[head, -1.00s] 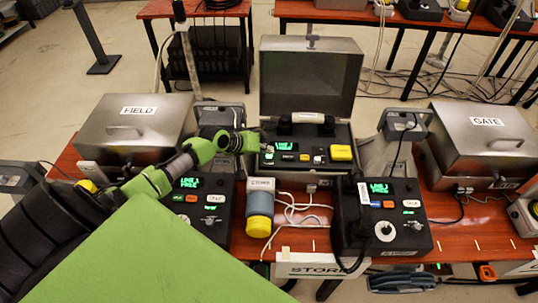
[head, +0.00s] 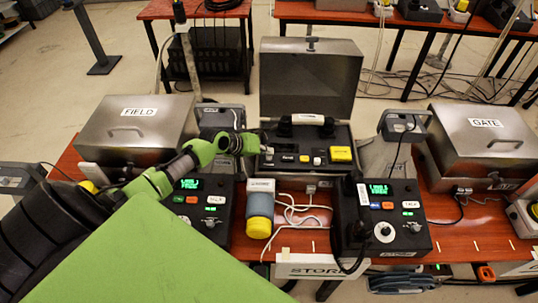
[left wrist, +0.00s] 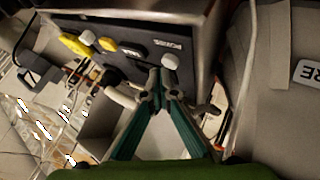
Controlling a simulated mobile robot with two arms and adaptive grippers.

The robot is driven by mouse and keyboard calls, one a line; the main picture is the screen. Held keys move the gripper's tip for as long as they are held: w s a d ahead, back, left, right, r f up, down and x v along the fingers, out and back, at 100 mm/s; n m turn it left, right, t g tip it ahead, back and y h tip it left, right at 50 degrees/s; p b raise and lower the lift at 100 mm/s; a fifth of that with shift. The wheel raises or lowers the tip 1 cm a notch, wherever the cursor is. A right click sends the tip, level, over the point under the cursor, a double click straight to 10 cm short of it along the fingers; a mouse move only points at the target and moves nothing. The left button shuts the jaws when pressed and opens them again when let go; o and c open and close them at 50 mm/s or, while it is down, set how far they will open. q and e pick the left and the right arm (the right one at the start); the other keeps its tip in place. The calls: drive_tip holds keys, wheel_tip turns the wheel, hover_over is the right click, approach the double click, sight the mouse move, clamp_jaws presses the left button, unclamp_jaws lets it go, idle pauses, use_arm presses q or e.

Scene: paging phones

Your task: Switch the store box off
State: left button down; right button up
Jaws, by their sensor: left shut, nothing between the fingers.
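The store box (head: 308,85) is the grey metal case with its lid raised at the middle of the table in the head view. My right gripper is not in view.
Closed metal boxes labelled FIELD (head: 135,130) and GATE (head: 488,145) stand left and right. Two black phone sets (head: 205,205) and (head: 385,235) with lit screens sit in front. A grey-yellow cylinder (head: 260,210) and white cables lie between them.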

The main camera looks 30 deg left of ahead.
sight(267, 157)
use_arm(q)
wheel_tip(267, 157, up, 6)
drive_tip(key=p, duration=0.6)
